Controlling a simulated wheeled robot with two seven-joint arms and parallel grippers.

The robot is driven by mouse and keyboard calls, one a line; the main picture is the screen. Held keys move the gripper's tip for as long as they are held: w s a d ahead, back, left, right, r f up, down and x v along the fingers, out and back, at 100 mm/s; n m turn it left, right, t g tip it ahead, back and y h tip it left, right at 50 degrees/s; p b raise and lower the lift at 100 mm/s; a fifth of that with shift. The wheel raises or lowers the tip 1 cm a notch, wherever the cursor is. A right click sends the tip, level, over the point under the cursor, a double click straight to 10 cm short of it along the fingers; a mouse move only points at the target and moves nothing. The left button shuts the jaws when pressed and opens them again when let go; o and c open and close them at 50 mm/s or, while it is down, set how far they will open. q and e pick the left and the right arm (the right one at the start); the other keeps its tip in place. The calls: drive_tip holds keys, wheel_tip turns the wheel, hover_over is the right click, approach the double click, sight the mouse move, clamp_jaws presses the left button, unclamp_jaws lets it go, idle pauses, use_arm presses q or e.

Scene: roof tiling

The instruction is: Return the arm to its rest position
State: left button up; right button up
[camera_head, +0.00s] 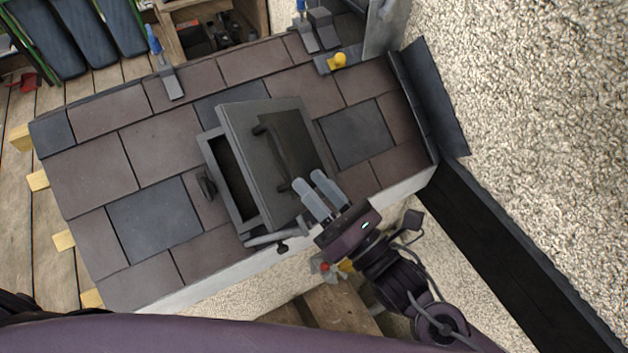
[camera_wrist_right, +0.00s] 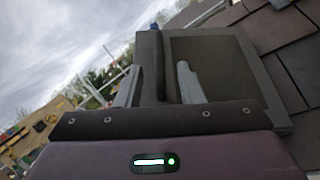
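My right gripper (camera_head: 309,180) is over the lower part of a grey roof hatch (camera_head: 245,125), close to the lower end of its dark handle. Its two fingers are apart, and I see nothing held between them in the head view. In the right wrist view the fingers (camera_wrist_right: 158,82) are also apart, with the hatch (camera_wrist_right: 215,70) and its dark upright bar behind or between them; contact cannot be told. The hatch lid stands raised from its frame, with a dark opening on its left. My left gripper is not in view.
Brown and dark slate tiles (camera_head: 165,145) cover the sloping roof around the hatch. Blue-handled tools (camera_head: 172,82) and a yellow-knobbed tool (camera_head: 339,60) lie along its upper edge. A dark upright flashing (camera_head: 430,100) borders the right side, beside a pebbled wall (camera_head: 540,120).

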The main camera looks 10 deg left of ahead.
drive_tip(key=w+d+f+m+g+h, duration=0.1)
drive_tip(key=w+d+f+m+h, duration=0.3)
drive_tip(key=m, duration=0.6)
drive_tip(key=w+d+f+m+g+h, duration=0.1)
drive_tip(key=w+d+f+m+h, duration=0.1)
drive_tip(key=d+m+h, duration=0.7)
drive_tip(key=s+d+f+m+g+h, duration=0.3)
drive_tip(key=s+d+f+m+g, duration=0.55)
drive_tip(key=m, duration=0.95)
drive_tip(key=s+d+f, duration=0.1)
drive_tip(key=s+f, duration=0.2)
drive_tip(key=f, duration=1.2)
drive_tip(key=s+d+f, duration=0.1)
drive_tip(key=s+f, duration=0.1)
drive_tip(key=f, duration=1.4)
drive_tip(key=s+d+f+g, duration=0.2)
drive_tip(key=s+d+f, duration=0.1)
drive_tip(key=s+f, duration=1.3)
drive_tip(key=s, duration=0.2)
drive_tip(key=shift+s+d+f, duration=0.15)
drive_tip(key=shift+s+d, duration=0.05)
drive_tip(key=shift+s, duration=0.2)
